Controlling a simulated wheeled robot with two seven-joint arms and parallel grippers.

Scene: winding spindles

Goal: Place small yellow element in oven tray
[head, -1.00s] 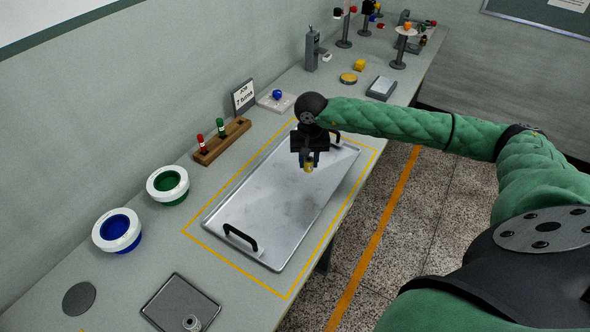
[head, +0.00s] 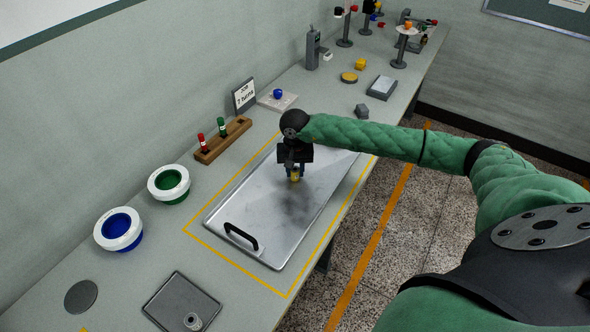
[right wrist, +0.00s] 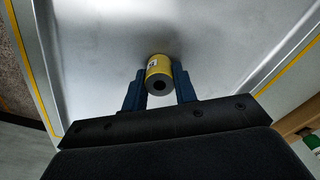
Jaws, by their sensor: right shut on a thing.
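The small yellow element (right wrist: 159,72) is a short yellow cylinder with a grey end and a dark centre hole. My right gripper (right wrist: 159,82) is shut on it, one blue finger on each side. In the head view the right gripper (head: 295,172) is over the middle of the metal oven tray (head: 240,205), with the yellow element (head: 295,177) at its fingertips. A dark shadow lies on the tray below; I cannot tell how small the gap to the tray is. The tray has black handles and sits inside a yellow outline. My left gripper is not in view.
A small dark tray (head: 181,302) lies in front.

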